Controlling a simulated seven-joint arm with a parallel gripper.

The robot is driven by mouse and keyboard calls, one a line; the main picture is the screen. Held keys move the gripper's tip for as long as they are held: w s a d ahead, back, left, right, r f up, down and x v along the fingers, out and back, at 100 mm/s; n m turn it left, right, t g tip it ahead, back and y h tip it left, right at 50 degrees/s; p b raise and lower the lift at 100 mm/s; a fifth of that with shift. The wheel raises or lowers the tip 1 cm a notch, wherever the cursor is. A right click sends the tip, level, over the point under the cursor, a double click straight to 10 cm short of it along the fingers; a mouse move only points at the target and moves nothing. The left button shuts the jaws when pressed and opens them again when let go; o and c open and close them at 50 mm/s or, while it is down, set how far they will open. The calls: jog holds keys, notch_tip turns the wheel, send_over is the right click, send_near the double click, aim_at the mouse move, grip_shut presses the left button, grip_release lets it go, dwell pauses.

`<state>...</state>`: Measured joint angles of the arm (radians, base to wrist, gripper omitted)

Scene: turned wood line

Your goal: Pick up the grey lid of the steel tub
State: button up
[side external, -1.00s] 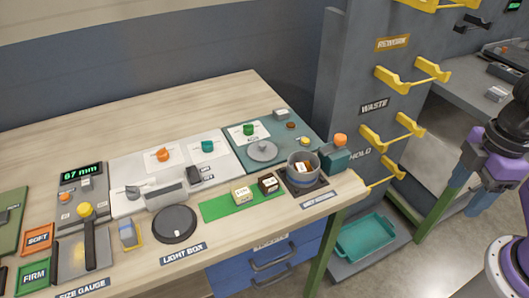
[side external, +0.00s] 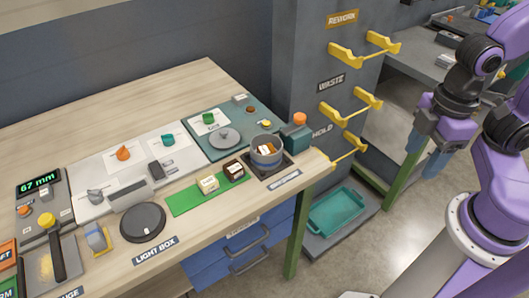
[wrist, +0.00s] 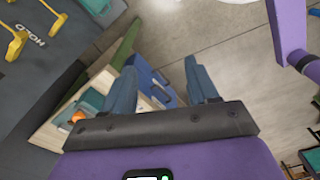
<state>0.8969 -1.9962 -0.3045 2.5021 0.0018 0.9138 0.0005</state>
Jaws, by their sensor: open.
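The grey lid (side external: 225,138), a round disc with a small knob, lies flat on the teal mat (side external: 196,142) at the back right of the bench. The steel tub (side external: 267,155) stands apart from it, nearer the bench's right end, uncovered, with white and brown pieces inside. My gripper (side external: 421,162) is open and empty, out past the bench's right end and far from the lid. In the wrist view its two blue-grey fingers (wrist: 160,68) are spread, with floor and blue drawers beyond. I cannot make out the lid there.
A teal box with an orange knob (side external: 299,131) stands right beside the tub. Yellow hooks (side external: 352,108) stick out from the grey post between bench and arm. A dark round disc (side external: 143,222) lies at the bench front. A teal tray (side external: 338,212) sits low down.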

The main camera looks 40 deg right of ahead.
dwell(0.3)
jog(key=o, duration=0.8)
jog(key=w+a+r+n+t+h, duration=0.15)
jog(key=w+a+n, duration=0.25)
jog(key=w+a, duration=0.55)
jog(key=w+a+r+n, duration=0.25)
jog(key=w+a, duration=0.45)
jog(key=w, duration=0.6)
jog(key=n+t+h, duration=0.2)
jog(key=n, duration=0.6)
send_over(224, 131)
jog(key=shift+g, duration=0.25)
jog(key=f, duration=1)
jog(key=s+a+f, duration=0.1)
jog(key=f, duration=0.4)
jog(key=shift+a+x, duration=0.15)
jog(key=shift+x, duration=1.3)
jog(key=shift+a+x, duration=0.1)
jog(key=shift+x, duration=1.3)
